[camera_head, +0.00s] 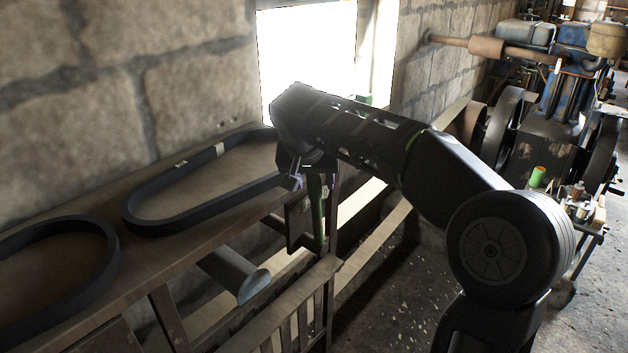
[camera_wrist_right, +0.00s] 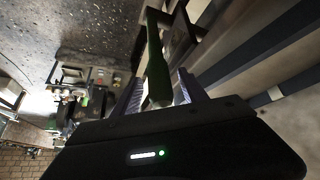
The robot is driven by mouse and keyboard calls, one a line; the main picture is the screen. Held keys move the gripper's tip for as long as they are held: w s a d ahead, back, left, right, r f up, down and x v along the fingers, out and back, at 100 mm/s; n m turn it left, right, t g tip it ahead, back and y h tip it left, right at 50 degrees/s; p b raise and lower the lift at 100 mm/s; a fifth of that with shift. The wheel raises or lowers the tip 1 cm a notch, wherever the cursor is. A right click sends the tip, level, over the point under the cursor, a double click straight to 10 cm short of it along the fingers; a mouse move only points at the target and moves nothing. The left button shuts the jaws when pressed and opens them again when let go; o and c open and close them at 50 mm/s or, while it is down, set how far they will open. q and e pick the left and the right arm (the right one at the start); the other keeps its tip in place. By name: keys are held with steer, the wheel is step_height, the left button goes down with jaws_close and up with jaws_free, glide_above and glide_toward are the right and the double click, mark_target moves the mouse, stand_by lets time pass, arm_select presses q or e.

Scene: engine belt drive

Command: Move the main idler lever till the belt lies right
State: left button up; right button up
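The green lever (camera_head: 316,212), which I take for the main idler lever, stands upright beside the wooden frame. In the right wrist view its rod (camera_wrist_right: 155,70) lies between my two right fingers, with a visible gap at one side. My right gripper (camera_head: 292,180) is over the lever's top and appears open around it; its fingers (camera_wrist_right: 160,92) also show in the wrist view. A long tan belt (camera_head: 372,202) runs from the engine's wheel (camera_head: 500,128) down to the lower left. Its far end is hidden behind the frame. My left gripper is not in view.
Black belt loops (camera_head: 150,228) lie on the wooden bench (camera_head: 180,262) along the wall. A grey pipe (camera_head: 236,275) sticks out below it. A slatted wooden railing (camera_head: 300,310) stands in front.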

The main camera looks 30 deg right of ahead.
steer(key=v, duration=0.7)
steer(key=shift+s+a+r, duration=0.15)
steer(key=shift+r, duration=0.15)
stand_by(0.5)
